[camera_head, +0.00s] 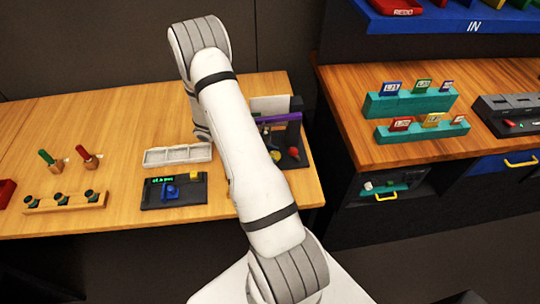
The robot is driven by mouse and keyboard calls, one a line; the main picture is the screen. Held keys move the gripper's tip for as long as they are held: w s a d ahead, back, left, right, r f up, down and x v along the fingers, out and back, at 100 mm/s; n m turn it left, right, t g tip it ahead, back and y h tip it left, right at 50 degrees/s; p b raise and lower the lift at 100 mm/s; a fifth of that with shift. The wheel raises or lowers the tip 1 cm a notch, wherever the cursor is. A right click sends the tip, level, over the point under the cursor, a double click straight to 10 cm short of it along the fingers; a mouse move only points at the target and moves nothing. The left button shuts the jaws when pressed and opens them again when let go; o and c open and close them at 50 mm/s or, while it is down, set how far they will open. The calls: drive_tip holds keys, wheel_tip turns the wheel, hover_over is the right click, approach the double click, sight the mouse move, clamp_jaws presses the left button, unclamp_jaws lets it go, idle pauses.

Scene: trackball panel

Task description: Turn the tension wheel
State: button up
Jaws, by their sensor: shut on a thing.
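I cannot make out the tension wheel for certain in the head view. A second dark unit (297,161) stands at the table's right end, with a purple bar (284,117) and small yellow and red parts. My arm crosses in front of this unit and hides its left part. My gripper does not show; my own arm seems to cover it.
A white divided tray (178,155) lies behind the panel. A wooden rack (66,202) and two upright handles, green (46,157) and red (87,157), are at left. A second bench at right holds teal card racks (410,102). A gap separates the benches.

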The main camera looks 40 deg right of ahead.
drive_tip(key=shift+w+d+m+g+y+b, duration=0.15)
drive_tip(key=shift+m+g+y+b, duration=0.25)
drive_tip(key=shift+m+g+y, duration=0.6)
drive_tip(key=shift+m+y, duration=0.4)
drive_tip(key=o, duration=0.9)
drive_tip(key=shift+o, duration=0.2)
drive_tip(key=b+v, duration=0.1)
drive_tip(key=v, duration=0.6)
drive_tip(key=shift+w+r+b, duration=0.1)
drive_tip(key=shift+w+b, duration=0.1)
drive_tip(key=shift+b, duration=0.1)
drive_tip(key=shift+w+a+r, duration=0.1)
drive_tip(key=shift+w+a, duration=0.05)
drive_tip(key=shift+a, duration=0.1)
